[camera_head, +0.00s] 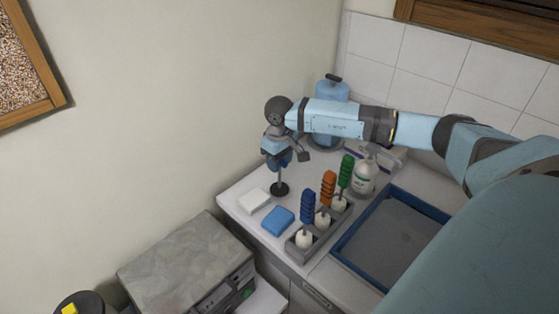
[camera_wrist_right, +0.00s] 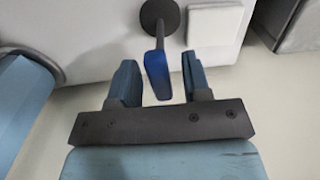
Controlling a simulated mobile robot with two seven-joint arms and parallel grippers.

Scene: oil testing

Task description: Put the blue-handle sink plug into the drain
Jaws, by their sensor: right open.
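The sink plug (camera_head: 280,189) stands upright on the counter by its left edge, dark disc down. Its blue handle shows in the right wrist view (camera_wrist_right: 157,75), with the dark disc beyond it. My right gripper (camera_head: 284,158) is open at the blue handle, coming from above. In the right wrist view the handle lies between the two spread fingers (camera_wrist_right: 161,80), nearer the left one; I cannot tell whether they touch. The sink (camera_head: 385,245) is a grey basin with a blue rim, partly hidden by my right arm. No drain shows. My left gripper is not in view.
A white block (camera_head: 253,201) and a blue sponge (camera_head: 278,220) lie in front of the plug. A grey rack (camera_head: 322,238) holds blue, orange and green handled tools beside the sink. A soap bottle (camera_head: 364,177) and a blue canister (camera_head: 331,88) stand behind.

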